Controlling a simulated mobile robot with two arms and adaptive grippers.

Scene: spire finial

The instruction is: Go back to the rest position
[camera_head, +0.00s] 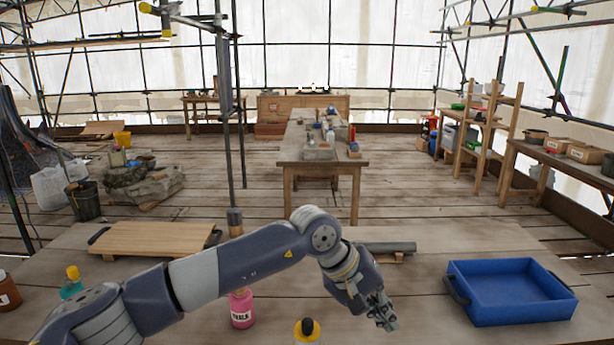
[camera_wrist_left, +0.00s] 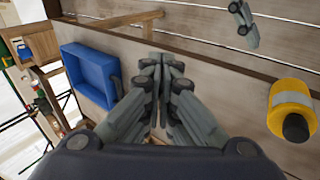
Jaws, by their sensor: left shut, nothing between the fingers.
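My left gripper (camera_head: 383,312) hangs over the right-centre of the near table, left of the blue tray, its fingers pointing down. In the left wrist view its fingers (camera_wrist_left: 163,66) are together with nothing between them. A grey jointed piece (camera_wrist_left: 242,24) at the top right of that view looks like my right gripper, beyond the table edge. I cannot tell how its fingers stand. The head view does not show it. The blue tray (camera_head: 512,292) is empty and stands apart from the left gripper. It also shows in the left wrist view (camera_wrist_left: 85,78).
A bottle with a yellow top and black cap (camera_head: 307,331) stands at the table's front, left of the gripper. A pink bottle (camera_head: 241,309) stands close beside my left forearm. A wooden board (camera_head: 150,238) lies behind. A dark grey cylinder (camera_head: 388,248) lies behind the gripper.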

